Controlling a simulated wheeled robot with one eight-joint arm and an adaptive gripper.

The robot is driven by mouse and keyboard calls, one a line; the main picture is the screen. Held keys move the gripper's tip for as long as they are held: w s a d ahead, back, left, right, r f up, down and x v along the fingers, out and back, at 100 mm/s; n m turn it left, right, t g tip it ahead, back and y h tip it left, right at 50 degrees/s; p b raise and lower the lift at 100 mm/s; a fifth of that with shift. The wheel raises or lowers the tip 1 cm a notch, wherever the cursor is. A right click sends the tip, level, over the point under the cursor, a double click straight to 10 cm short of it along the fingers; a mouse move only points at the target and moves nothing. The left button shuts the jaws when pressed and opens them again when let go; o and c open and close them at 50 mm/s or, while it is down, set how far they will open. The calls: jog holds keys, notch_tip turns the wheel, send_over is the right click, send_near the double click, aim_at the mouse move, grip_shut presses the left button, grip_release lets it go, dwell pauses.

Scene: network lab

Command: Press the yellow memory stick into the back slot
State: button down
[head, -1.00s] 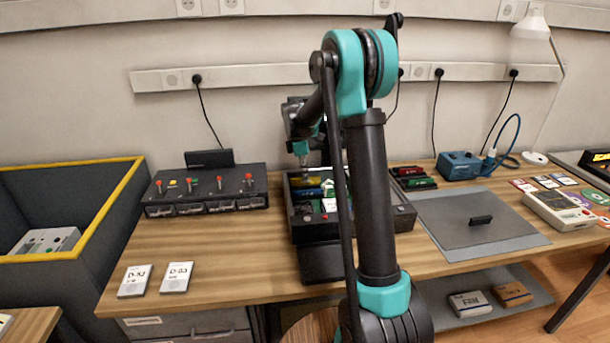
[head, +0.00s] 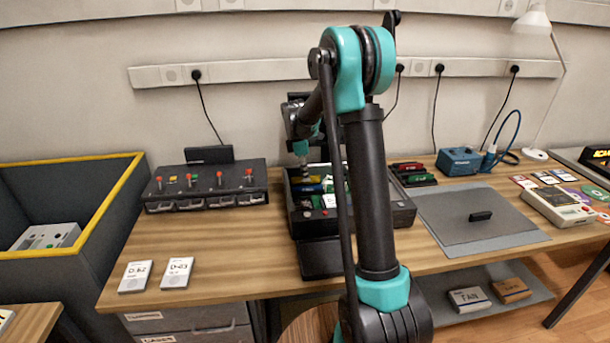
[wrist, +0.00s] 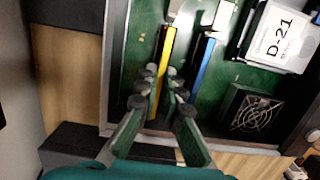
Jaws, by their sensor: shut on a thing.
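The yellow memory stick (wrist: 165,62) is a long upright strip over the green board (wrist: 138,45) in the open case. My gripper (wrist: 164,88) is shut on it near its lower end in the wrist view, one finger on each side. A blue stick (wrist: 204,65) stands parallel on the right, apart from the yellow one. In the head view my gripper (head: 303,174) is down inside the case (head: 308,224). The yellow stick's lower edge and the slot under it are hidden, so I cannot tell how deep it sits.
A row of red-knobbed switches (head: 205,188) stands left of the case. A grey mat (head: 470,228) lies to the right.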

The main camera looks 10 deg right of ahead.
jog(key=shift+f, duration=0.4)
dwell(0.5)
jog(key=c, duration=1.4)
grip_release()
jog(key=shift+o, duration=0.2)
jog(key=shift+r, duration=4)
